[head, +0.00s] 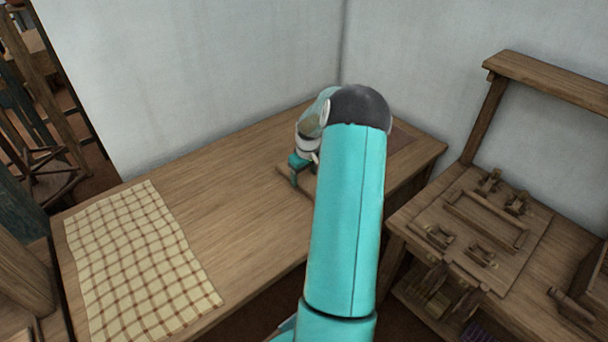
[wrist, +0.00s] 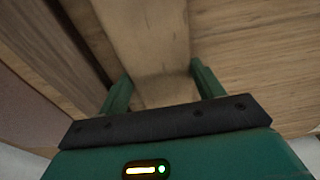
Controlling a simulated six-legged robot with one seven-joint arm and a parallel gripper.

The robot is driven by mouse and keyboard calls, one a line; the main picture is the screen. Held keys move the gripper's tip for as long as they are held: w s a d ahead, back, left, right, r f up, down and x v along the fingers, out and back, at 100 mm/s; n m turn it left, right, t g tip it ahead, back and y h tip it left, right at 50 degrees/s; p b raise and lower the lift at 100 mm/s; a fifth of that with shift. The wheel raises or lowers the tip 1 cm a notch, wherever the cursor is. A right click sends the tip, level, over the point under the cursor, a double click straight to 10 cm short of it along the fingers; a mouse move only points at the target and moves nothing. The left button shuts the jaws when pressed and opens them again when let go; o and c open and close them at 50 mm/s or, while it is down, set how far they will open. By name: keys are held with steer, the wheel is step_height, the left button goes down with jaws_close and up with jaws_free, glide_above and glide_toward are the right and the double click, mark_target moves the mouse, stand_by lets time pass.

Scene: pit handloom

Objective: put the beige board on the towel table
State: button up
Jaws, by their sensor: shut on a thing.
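The beige board (wrist: 150,40) runs between my two green fingers in the wrist view, one finger against each long edge. My gripper (wrist: 162,82) is shut on it. In the head view my gripper (head: 296,172) points down over the right part of the towel table (head: 225,180), a long wooden table with a checked towel (head: 140,262) on its left end. My arm hides most of the board there. Wooden surface shows on both sides of the board in the wrist view; I cannot tell whether the board touches it.
A reddish-brown patch (head: 408,147) lies at the table's right end. A second wooden table (head: 402,222) with small wooden fittings and an upright frame stands to the right, across a gap. White walls meet behind the table. The table's middle is clear.

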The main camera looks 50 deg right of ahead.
mark_target(307, 180)
steer(key=shift+f, duration=0.1)
steer(key=o, duration=1.1)
step_height(307, 180, up, 12)
steer(key=s, duration=0.1)
steer(key=w+a+r+n, duration=0.1)
steer(key=a+r, duration=0.4)
steer(key=a, duration=0.4)
steer(key=w+a+r+t+h, duration=0.1)
steer(key=a+r, duration=0.4)
steer(key=a, duration=0.3)
steer(key=w+a+r+n, duration=0.1)
steer(key=a+r, duration=0.4)
steer(key=a, duration=0.4)
steer(key=s+a+r+t, duration=0.1)
steer(key=s+a, duration=0.7)
steer(key=a, duration=0.3)
steer(key=s+a+r+t+y, duration=0.1)
steer(key=s+a+t, duration=0.1)
steer(key=s+a, duration=0.6)
steer(key=a, duration=0.3)
steer(key=shift+a+r+n, duration=0.15)
steer(key=shift+a+n, duration=0.15)
steer(key=shift+a, duration=0.1)
